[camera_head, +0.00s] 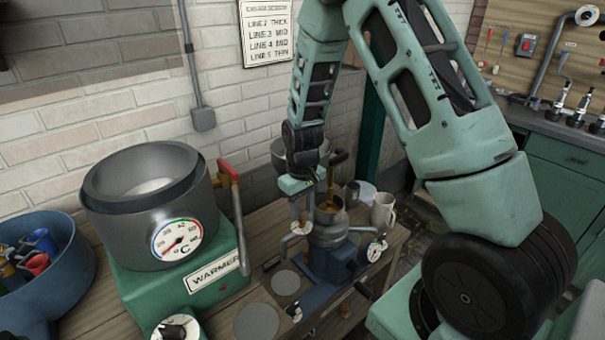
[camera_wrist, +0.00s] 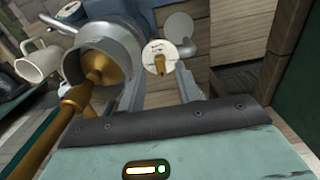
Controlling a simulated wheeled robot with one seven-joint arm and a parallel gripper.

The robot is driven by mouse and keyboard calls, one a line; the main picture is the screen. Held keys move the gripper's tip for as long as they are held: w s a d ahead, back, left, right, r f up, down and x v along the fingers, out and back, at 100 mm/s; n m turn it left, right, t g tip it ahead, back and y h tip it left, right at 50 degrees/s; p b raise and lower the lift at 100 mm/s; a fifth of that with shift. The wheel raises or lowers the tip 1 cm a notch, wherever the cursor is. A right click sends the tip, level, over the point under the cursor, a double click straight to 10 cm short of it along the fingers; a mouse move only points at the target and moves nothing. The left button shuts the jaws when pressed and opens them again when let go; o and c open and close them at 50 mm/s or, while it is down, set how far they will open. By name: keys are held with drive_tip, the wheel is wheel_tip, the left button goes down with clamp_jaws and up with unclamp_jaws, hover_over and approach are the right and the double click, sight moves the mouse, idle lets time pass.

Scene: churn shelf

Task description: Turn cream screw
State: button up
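A separator with a blue base (camera_head: 333,264) and grey metal body (camera_head: 328,233) stands on the wooden bench. In the wrist view, a pale round dial with a brass pointer (camera_wrist: 160,58), which looks like the cream screw, lies just past my fingertips, roughly between them. The dial's markings are too small to read. My gripper (camera_head: 299,212) points down at the left side of the separator. Its two fingers (camera_wrist: 158,85) are apart with nothing visibly held. I cannot tell whether either finger touches the dial.
A brass part (camera_wrist: 98,66) and grey bowl (camera_wrist: 107,45) stand close left of my fingers. A white mug (camera_head: 383,211) is at the right. The green warmer (camera_head: 213,278) with its pot (camera_head: 150,200) and a blue tub (camera_head: 60,290) stand left. A wall chart (camera_head: 267,30) lists line settings.

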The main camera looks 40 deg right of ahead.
sight(303, 219)
wheel_tip(303, 219, up, 15)
drive_tip(key=shift+f+b, duration=0.2)
drive_tip(key=shift+b, duration=0.2)
drive_tip(key=s+a+r+n, duration=0.1)
drive_tip(key=s+a+n, duration=0.6)
drive_tip(key=s+a, duration=1.7)
drive_tip(key=shift+s+y, duration=0.15)
drive_tip(key=shift+y, duration=0.15)
drive_tip(key=shift+a+r, duration=0.1)
